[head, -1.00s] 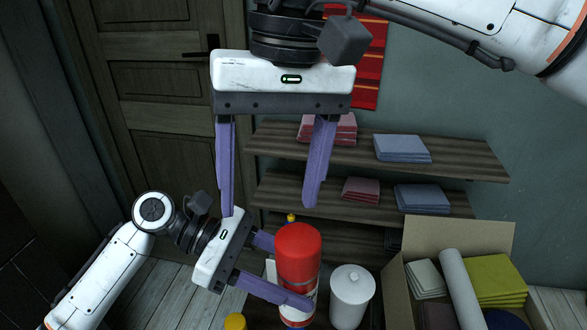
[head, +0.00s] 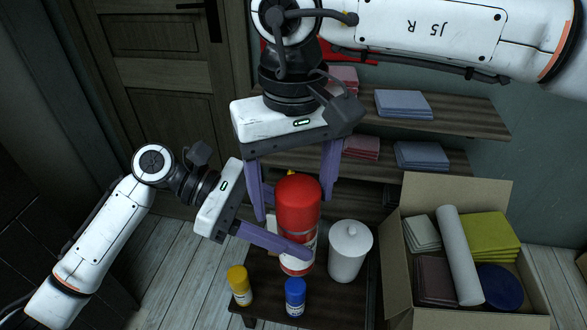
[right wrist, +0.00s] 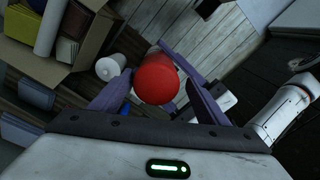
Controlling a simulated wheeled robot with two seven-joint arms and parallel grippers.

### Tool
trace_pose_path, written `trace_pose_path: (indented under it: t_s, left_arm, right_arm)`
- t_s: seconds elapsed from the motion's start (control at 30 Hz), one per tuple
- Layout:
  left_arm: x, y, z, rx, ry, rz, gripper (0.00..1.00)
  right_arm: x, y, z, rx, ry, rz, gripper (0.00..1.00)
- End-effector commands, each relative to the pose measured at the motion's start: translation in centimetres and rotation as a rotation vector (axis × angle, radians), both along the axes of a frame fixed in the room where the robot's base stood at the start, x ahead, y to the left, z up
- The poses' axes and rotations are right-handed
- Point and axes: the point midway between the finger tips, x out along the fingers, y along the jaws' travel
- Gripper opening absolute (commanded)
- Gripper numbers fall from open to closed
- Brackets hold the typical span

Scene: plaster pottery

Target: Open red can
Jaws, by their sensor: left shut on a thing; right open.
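The red can (head: 298,202) stands upright on a small dark table (head: 262,308), with a red cap over a red and white body. In the right wrist view its red cap (right wrist: 156,79) is seen from above. My left gripper (head: 285,235) is shut on the can's body from the left. My right gripper (head: 293,200) points down from above, open, with its purple fingers on either side of the red cap. In the right wrist view its fingers (right wrist: 156,88) flank the cap with gaps visible. I cannot tell exactly how low the fingertips reach.
A white lidded canister (head: 349,252) stands close right of the can. A yellow can (head: 240,287) and a blue can (head: 295,297) stand in front on the table. A cardboard box (head: 398,262) with folded cloths is at the right. Shelves (head: 470,118) are behind.

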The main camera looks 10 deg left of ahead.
Motion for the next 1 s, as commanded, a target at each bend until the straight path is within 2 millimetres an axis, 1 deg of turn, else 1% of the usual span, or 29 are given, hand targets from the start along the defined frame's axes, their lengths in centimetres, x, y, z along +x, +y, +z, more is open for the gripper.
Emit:
trace_pose_path:
  t_s: [0.1, 0.33, 0.57, 0.6, 0.63, 1.0]
  left_arm:
    - [0.02, -0.03, 0.14, -0.003, -0.002, 0.0, 0.09]
    - [0.02, -0.03, 0.14, -0.003, -0.002, 0.0, 0.09]
    - [0.02, -0.03, 0.14, -0.003, -0.002, 0.0, 0.09]
    - [0.03, -0.03, 0.14, -0.003, -0.002, 0.0, 0.09]
    - [0.03, -0.03, 0.14, -0.003, -0.002, 0.0, 0.09]
    - [0.03, -0.04, 0.14, -0.003, -0.002, 0.0, 0.09]
  right_arm:
    - [0.0, -0.01, -0.38, 0.001, 0.001, 0.0, 0.69]
    - [-0.01, -0.01, -0.41, 0.001, 0.001, -0.001, 0.69]
    - [-0.02, 0.01, -0.38, 0.001, 0.001, 0.0, 0.3]
    - [-0.02, 0.01, -0.38, 0.001, 0.001, 0.0, 0.23]
    - [-0.02, 0.02, -0.38, 0.001, 0.001, 0.0, 0.21]
    - [-0.01, 0.0, -0.38, 0.001, 0.001, -0.001, 0.2]
